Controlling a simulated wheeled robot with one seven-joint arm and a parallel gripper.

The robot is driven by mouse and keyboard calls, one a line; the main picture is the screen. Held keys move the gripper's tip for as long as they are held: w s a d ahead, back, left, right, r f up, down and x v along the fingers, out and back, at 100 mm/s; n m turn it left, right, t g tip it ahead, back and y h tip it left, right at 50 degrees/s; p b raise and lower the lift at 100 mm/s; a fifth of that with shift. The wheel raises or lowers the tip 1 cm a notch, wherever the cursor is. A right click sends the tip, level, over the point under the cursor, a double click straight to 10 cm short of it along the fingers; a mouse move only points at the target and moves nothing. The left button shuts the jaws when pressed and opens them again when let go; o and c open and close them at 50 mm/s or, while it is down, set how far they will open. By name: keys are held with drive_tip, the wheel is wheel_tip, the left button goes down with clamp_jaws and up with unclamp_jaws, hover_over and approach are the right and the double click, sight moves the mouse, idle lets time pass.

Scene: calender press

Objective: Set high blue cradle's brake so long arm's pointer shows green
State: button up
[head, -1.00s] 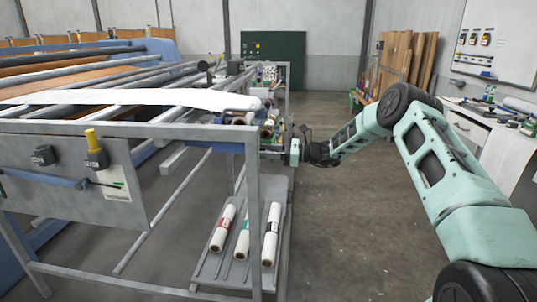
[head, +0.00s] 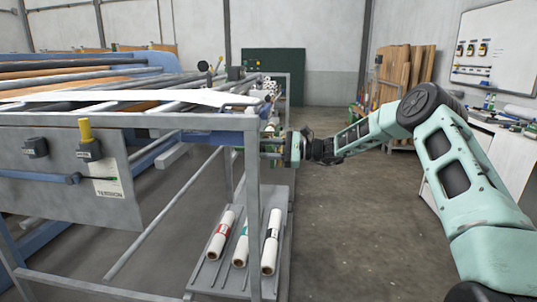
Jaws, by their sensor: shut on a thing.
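My gripper (head: 280,153) is at the right side of the steel frame, shut on what looks like the brake knob at the end of the high blue cradle (head: 205,138). The frame's corner post partly hides the cradle, and the fingers and knob are too small to make out clearly. The long blue arm (head: 45,177) lies almost level across the grey panel at the left. Its thin dark pointer (head: 108,179) reaches over the white TENSION card (head: 110,192). The colour under its tip is too small to tell.
The grey steel frame post (head: 253,215) stands just left of my gripper. Several white rolls (head: 243,243) lie on the low rack below. A white web (head: 130,97) runs across the top. The floor to the right is open, up to a white bench (head: 490,150).

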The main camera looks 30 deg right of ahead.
idle(0.4)
drive_tip(key=o, duration=1)
drive_tip(key=b+v, duration=0.1)
drive_tip(key=v, duration=1.6)
drive_tip(key=shift+s+d+b, duration=0.2)
drive_tip(key=shift+b, duration=0.2)
